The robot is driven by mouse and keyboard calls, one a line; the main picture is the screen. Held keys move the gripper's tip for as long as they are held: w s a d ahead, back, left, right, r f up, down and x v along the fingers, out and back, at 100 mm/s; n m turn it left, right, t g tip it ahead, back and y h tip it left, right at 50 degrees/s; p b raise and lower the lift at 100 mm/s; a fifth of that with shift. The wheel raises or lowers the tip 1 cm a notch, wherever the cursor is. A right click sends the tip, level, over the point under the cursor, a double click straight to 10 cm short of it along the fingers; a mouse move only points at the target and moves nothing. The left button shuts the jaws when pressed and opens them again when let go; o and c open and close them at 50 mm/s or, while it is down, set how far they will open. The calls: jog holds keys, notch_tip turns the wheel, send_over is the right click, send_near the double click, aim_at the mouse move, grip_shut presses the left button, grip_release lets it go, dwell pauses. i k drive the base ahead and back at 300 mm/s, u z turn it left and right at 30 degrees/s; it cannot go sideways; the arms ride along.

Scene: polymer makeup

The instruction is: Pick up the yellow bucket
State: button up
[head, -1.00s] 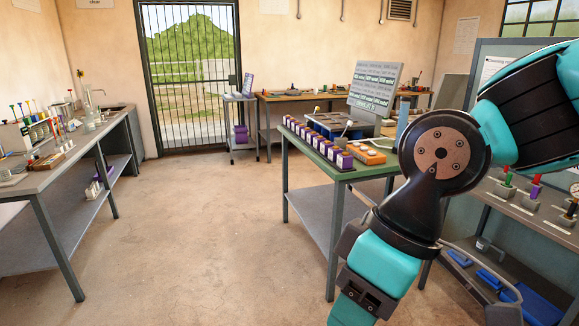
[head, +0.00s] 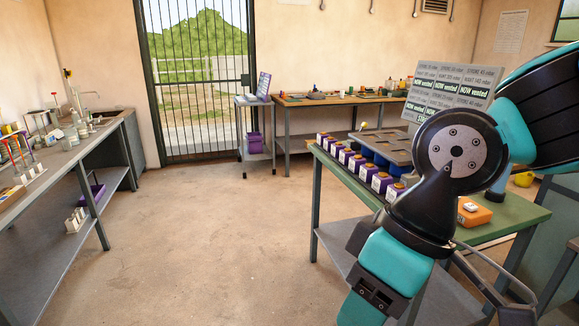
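I cannot make out a yellow bucket for certain. A small yellow object (head: 523,179) shows at the right, partly hidden behind my arm; I cannot tell whether it is the bucket. A smaller yellow spot (head: 364,125) shows behind the green-topped table (head: 490,226), also too small to identify. My teal and black arm fills the right side and reaches down to the bottom edge. My gripper's fingertips are out of the frame.
The green-topped table holds a row of purple containers (head: 364,169), an orange box (head: 474,212) and a grey sign (head: 453,92). A bench (head: 62,165) runs along the left. A cart (head: 254,100) stands near the barred gate (head: 201,75). The middle floor (head: 215,230) is clear.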

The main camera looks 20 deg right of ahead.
aim_at(524, 179)
jog(key=i, duration=7.2)
jog(key=z, duration=2.85)
jog(key=i, duration=3.9)
